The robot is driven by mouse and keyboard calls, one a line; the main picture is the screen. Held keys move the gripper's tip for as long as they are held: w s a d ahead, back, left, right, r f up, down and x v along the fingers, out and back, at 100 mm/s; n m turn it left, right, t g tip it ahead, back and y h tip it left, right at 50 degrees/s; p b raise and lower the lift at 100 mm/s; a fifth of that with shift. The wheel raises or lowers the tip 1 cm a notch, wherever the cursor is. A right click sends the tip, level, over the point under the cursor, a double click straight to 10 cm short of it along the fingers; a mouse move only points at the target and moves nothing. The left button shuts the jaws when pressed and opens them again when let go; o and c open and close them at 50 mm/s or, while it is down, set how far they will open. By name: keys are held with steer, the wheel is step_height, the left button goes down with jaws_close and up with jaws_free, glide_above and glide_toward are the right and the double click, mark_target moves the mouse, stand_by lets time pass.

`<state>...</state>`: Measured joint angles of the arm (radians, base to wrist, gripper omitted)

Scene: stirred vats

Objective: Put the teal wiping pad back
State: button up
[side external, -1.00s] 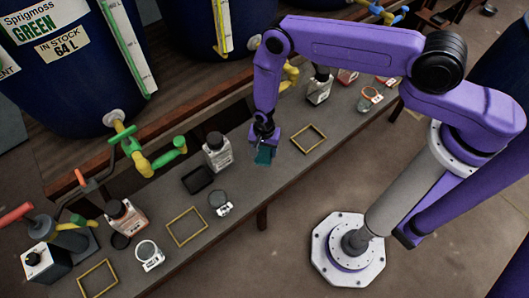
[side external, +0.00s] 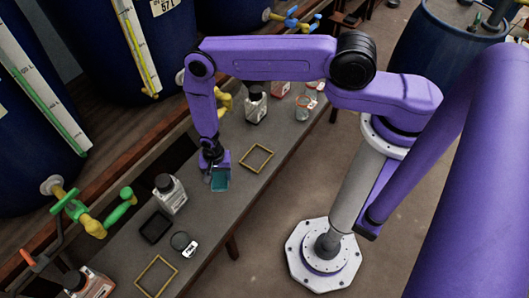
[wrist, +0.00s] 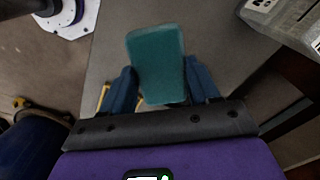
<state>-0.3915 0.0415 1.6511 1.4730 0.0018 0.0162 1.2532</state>
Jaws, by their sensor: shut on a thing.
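The teal wiping pad (side external: 220,180) is held between the fingers of my gripper (side external: 215,173), over the grey bench (side external: 215,228). In the wrist view the pad (wrist: 157,58) is a flat teal block with rounded corners, with the blue fingers of my gripper (wrist: 163,82) on either side of it. The pad's height above the bench is hard to tell. A black shallow tray (side external: 155,227) lies on the bench to the lower left of the pad and looks empty.
A white bottle with a dark cap (side external: 170,195) stands left of my gripper. A yellow frame (side external: 243,165) lies to the right, and another yellow frame (side external: 142,270) lies at the lower left. Green-handled taps (side external: 120,212) overhang the back edge.

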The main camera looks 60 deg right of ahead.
steer(key=s+d+m, duration=0.2)
steer(key=s+d, duration=0.1)
steer(key=d, duration=0.6)
steer(key=s+d+m, duration=0.2)
steer(key=s+d, duration=0.2)
steer(key=d, duration=0.4)
steer(key=s+d+r+m, duration=0.3)
steer(key=s+d+r, duration=0.2)
steer(key=s+d, duration=0.5)
steer(key=shift+m, duration=0.3)
steer(key=w+d+f, duration=0.1)
steer(key=w+f, duration=0.1)
steer(key=w, duration=0.1)
steer(key=w+d+f, duration=0.2)
steer(key=w+f, duration=0.1)
steer(key=w, duration=0.1)
steer(key=w+d+f, duration=0.2)
steer(key=w, duration=0.1)
steer(key=shift+w+f, duration=0.25)
steer(key=shift+f, duration=0.05)
steer(key=shift+w+d+f, duration=0.15)
steer(key=shift+w+f, duration=0.25)
steer(key=shift+f, duration=0.1)
steer(key=shift+w+d+f, duration=0.15)
steer(key=shift+w+f, duration=0.2)
steer(key=shift+f, duration=1.7)
steer(key=shift+f, duration=0.15)
